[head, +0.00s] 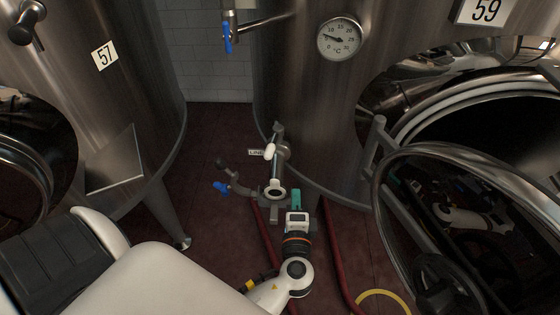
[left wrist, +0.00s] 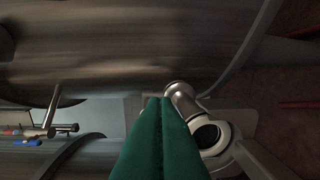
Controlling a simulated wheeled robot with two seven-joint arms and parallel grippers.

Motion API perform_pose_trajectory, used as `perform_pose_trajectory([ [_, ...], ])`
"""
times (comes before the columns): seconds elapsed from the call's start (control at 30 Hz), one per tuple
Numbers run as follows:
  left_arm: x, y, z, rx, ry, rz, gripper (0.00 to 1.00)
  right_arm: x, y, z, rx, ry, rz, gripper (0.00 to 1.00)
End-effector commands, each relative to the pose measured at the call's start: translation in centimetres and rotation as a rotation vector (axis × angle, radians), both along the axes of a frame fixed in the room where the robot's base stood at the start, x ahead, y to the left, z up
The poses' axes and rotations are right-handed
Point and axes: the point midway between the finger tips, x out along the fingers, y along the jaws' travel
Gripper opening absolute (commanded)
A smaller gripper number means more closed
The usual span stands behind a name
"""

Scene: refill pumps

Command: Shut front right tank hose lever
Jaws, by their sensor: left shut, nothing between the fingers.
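The pipe fitting (head: 277,172) stands at the foot of the right tank, with a pale-tipped lever (head: 270,151) and an open round end. A hose valve with a blue lever (head: 221,187) sticks out to its left. My left gripper (head: 296,197) is just right of the fitting, its teal fingers closed together and empty. In the left wrist view the closed fingers (left wrist: 157,110) point at the tank wall, beside a metal pipe (left wrist: 183,100) and a pale ring (left wrist: 208,135). I cannot tell whether they touch the fitting. My right gripper is not in view.
Tank 59 (head: 290,80) with a thermometer (head: 339,39) stands right; tank 57 (head: 130,100) stands left. An open round hatch door (head: 378,190) juts out at the right. Red hoses (head: 337,255) run over the dark floor. Another blue lever (head: 227,38) hangs higher up.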

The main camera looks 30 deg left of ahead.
Motion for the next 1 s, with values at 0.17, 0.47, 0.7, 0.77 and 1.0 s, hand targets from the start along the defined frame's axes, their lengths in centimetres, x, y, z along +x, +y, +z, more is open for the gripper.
perform_pose_trajectory([
  [0.17,0.6,0.7,2.3,0.036,-0.048,0.021,0.00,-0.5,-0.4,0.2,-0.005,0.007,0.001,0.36],
  [0.47,5.4,3.9,2.5,0.037,-0.046,0.020,0.00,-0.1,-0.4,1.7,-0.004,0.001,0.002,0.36],
  [0.7,7.9,7.0,2.3,0.035,-0.040,0.021,0.00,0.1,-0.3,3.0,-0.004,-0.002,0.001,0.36],
  [0.77,7.5,7.8,2.3,0.035,-0.042,0.020,0.00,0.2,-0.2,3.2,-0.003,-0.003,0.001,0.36],
  [1.0,6.9,9.5,2.1,0.032,-0.044,0.019,0.00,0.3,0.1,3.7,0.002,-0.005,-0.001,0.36],
])
